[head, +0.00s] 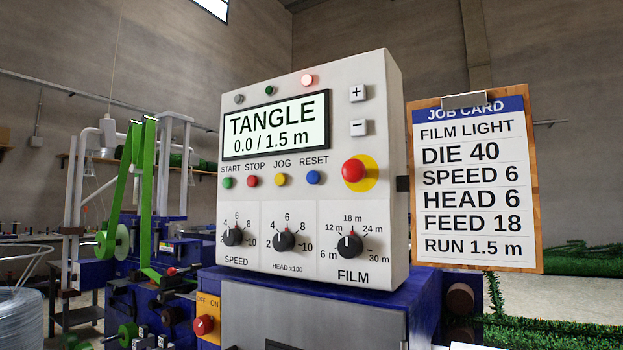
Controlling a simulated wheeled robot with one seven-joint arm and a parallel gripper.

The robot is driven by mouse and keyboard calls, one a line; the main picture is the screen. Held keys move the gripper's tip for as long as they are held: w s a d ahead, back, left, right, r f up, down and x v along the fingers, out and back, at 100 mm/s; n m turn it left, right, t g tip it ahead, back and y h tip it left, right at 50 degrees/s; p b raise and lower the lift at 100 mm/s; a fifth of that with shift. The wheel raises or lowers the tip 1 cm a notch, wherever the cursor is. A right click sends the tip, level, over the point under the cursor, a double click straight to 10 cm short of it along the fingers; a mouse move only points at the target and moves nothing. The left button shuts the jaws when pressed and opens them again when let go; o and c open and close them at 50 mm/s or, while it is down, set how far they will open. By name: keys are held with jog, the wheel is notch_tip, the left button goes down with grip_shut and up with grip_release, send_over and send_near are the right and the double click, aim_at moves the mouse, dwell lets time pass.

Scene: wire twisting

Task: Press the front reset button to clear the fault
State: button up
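The control panel (300,200) is a white box on a blue machine. Its display (276,124) reads TANGLE, 0.0 / 1.5 m. The blue RESET button (313,177) sits at the right end of a row with a green START button (227,183), a red STOP button (252,181) and a yellow JOG button (280,179). A pinkish-red lamp (307,80) on top looks lit; the grey and green lamps beside it look dark. My gripper is not in view.
A red emergency button (353,170) on a yellow disc is right of RESET. Knobs labelled SPEED (233,237), HEAD (284,240) and FILM (350,245) lie below. A red OFF/ON switch (203,325) is at lower left. A job card (472,185) hangs at right.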

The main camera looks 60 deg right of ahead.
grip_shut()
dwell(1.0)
